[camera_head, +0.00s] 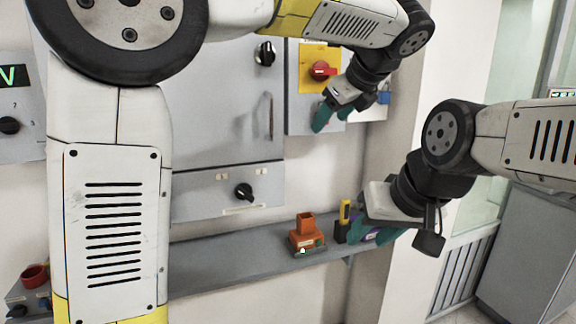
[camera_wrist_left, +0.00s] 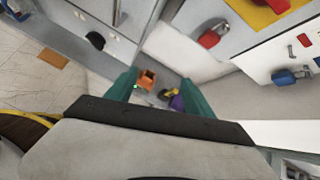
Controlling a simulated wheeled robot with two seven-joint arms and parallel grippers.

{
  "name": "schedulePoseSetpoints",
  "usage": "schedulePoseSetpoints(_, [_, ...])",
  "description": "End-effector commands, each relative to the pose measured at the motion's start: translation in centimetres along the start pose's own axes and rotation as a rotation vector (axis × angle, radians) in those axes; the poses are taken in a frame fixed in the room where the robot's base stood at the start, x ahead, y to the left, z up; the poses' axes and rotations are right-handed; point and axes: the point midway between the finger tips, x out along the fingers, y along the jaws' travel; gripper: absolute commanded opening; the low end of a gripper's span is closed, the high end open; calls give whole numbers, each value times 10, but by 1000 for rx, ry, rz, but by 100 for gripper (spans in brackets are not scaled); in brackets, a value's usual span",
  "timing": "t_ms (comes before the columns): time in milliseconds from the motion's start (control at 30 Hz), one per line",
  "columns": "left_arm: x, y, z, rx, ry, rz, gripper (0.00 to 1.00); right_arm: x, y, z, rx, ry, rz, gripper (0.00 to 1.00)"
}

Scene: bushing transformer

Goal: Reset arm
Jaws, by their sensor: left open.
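My left gripper (camera_head: 333,112) is in front of the wall panels, just below the red rotary switch (camera_head: 321,70) on its yellow plate. In the left wrist view its teal fingers (camera_wrist_left: 160,84) stand wide apart with nothing held between them. My right gripper (camera_head: 383,236) is lower, at the right end of the grey shelf (camera_head: 225,262). Its teal fingers overlap a purple thing (camera_head: 385,236) in the head view. I cannot tell whether they touch or hold it. The purple thing also shows in the left wrist view (camera_wrist_left: 177,103), beyond the left fingers.
An orange object (camera_head: 306,240) and a yellow-and-black object (camera_head: 344,221) are on the shelf. A red cup-like object (camera_head: 34,277) is at the lower left. Black knobs (camera_head: 244,191) project from the grey cabinet. A blue padlock (camera_wrist_left: 285,77) hangs at the right panel.

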Motion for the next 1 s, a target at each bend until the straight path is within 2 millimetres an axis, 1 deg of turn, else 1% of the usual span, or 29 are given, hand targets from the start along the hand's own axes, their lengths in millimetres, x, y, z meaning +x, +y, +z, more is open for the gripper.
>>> schedulePoseSetpoints(33, [6,16,7,-64,22,11,61,0,0,0,0,0,0,40])
schedulePoseSetpoints(100, [14,38,11,-168,61,28,61,0,0,0,0,0,0,40])
schedulePoseSetpoints(167, [20,58,15,-268,94,44,61,0,0,0,0,0,0,40])
schedulePoseSetpoints(267, [31,100,17,-476,159,81,61,0,0,0,0,0,0,40])
schedulePoseSetpoints(367, [39,154,15,-767,234,136,61,0,0,0,0,0,0,40])
schedulePoseSetpoints(400, [42,178,11,-911,267,165,61,0,0,0,0,0,0,40])
schedulePoseSetpoints(467, [44,214,2,-1145,313,211,61,0,0,0,0,0,0,40])
schedulePoseSetpoints(500, [45,236,-6,-1304,341,242,61,0,0,0,0,0,0,40])
schedulePoseSetpoints(567, [44,265,-20,-1539,377,289,61,0,0,0,0,0,0,40])
schedulePoseSetpoints(600, [43,282,-29,-1690,398,319,61,0,0,0,0,0,0,40])
schedulePoseSetpoints(700, [42,312,-51,-2024,437,384,61,0,0,0,0,0,0,40])
schedulePoseSetpoints(800, [40,330,-68,-2270,462,430,61,0,0,0,0,0,0,40])
schedulePoseSetpoints(900, [40,340,-78,-2415,475,456,61,0,0,0,0,0,0,40])
schedulePoseSetpoints(1000, [40,342,-82,-2472,481,469,61,0,0,0,0,0,0,40])
